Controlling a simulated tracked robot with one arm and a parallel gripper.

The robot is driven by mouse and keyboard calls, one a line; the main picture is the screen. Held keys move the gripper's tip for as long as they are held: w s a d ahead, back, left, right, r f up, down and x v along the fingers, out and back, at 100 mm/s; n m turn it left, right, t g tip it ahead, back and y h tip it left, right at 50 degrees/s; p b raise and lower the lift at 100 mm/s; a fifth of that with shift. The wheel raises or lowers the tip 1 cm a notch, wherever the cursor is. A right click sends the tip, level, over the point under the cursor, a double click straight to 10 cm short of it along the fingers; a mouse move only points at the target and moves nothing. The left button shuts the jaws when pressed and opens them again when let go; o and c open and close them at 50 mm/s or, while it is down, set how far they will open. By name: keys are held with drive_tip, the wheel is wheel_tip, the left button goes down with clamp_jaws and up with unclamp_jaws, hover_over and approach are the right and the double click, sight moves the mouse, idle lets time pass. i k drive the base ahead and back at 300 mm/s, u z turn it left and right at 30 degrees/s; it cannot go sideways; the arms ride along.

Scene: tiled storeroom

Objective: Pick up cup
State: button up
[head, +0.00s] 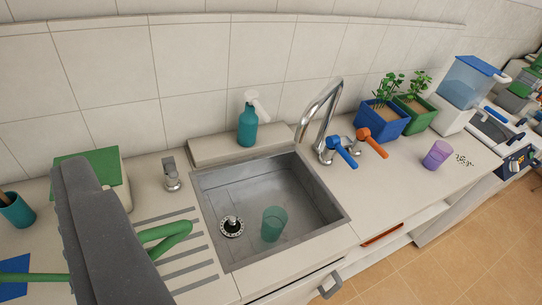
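A teal see-through cup (273,225) stands in the grey metal sink (213,188), right of the drain. A purple cup (437,154) stands on the counter to the right of the taps. My gripper (88,175) shows as dark grey parts at the lower left, over the counter left of the sink and apart from both cups. Its fingers are not clear enough to tell open from shut. It hides part of a green curved item (168,237) on the ribbed drainer.
A teal soap bottle (248,126) and a curved metal faucet (320,107) stand behind the sink. A green-topped box (92,172) and a teal utensil pot (16,211) are at left.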

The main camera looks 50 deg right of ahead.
sight(440, 151)
drive_tip(key=z, duration=2.5)
drive_tip(key=k, duration=0.35)
drive_tip(key=z, duration=0.65)
drive_tip(key=i, duration=1.3)
drive_tip(key=u, duration=0.35)
drive_tip(key=i, duration=0.7)
drive_tip(key=u, duration=0.6)
